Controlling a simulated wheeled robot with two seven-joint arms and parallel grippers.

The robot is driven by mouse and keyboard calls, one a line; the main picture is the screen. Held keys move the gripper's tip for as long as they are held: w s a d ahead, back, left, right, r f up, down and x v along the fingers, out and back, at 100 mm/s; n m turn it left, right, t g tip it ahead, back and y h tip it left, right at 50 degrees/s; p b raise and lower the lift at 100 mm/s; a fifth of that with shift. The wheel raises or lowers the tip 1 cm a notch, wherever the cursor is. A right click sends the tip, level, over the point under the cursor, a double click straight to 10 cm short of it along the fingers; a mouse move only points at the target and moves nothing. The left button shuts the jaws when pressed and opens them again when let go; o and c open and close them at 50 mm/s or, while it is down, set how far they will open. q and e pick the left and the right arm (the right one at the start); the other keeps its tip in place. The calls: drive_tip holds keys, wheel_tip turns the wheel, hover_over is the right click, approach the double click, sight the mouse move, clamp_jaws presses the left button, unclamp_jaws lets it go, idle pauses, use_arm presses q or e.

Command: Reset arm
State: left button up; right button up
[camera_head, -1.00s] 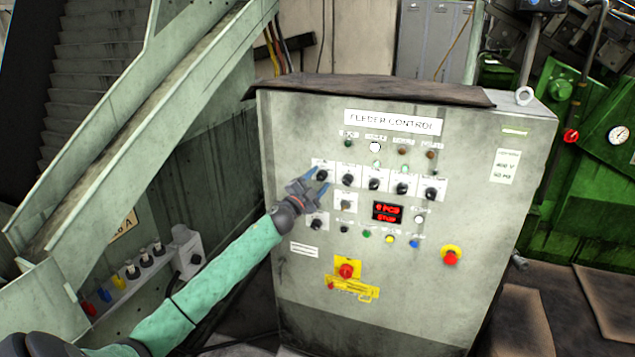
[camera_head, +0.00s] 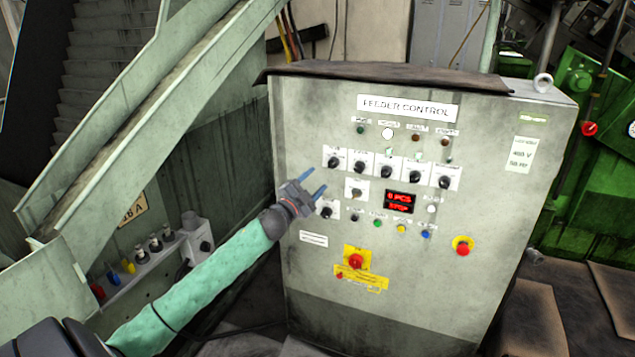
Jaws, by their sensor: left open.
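My left arm, in a green sleeve, reaches in from the lower left. Its left gripper (camera_head: 315,181) has two blue fingers spread apart with nothing between them. It is in front of the left part of the feeder control cabinet (camera_head: 470,290), just below and left of the leftmost knob (camera_head: 334,163) of the upper row. A lower-left knob (camera_head: 327,212) shows just below the fingers. Whether the fingers touch the panel cannot be told. My right gripper is not in view.
The panel has a red display (camera_head: 399,202), a red button on a yellow plate (camera_head: 355,261) and another red button (camera_head: 463,249). A sloping chute (camera_head: 150,125) rises at left. A small switch box (camera_head: 198,238) sits beside my forearm. Green machinery (camera_head: 575,150) stands at right.

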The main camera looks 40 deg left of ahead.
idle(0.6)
use_arm(q)
drive_tip(key=s+a+f+n+g+y, duration=0.2)
drive_tip(key=a+f+n+g+y, duration=0.35)
drive_tip(key=f+n+y, duration=0.2)
drive_tip(key=s+d+f+n+g+h, duration=0.1)
drive_tip(key=s+d+f+g, duration=0.2)
drive_tip(key=s+d+f, duration=0.5)
drive_tip(key=s+d+f+n+g, duration=0.1)
drive_tip(key=d+f+g, duration=0.25)
drive_tip(key=f, duration=0.75)
drive_tip(key=s+d+f+g+h, duration=0.4)
drive_tip(key=s+d+f+g, duration=0.1)
drive_tip(key=s+d+f, duration=1.35)
drive_tip(key=s+d+f+g+h, duration=0.1)
drive_tip(key=s+d+f, duration=0.1)
drive_tip(key=s+d, duration=0.4)
drive_tip(key=s+d+f+g+h, duration=0.1)
drive_tip(key=s+d+f, duration=0.2)
drive_tip(key=s+d, duration=0.4)
drive_tip(key=s, duration=0.3)
drive_tip(key=shift+s+d+f+n+g, duration=0.2)
drive_tip(key=shift+f+n+g, duration=0.1)
drive_tip(key=shift+n+g, duration=0.1)
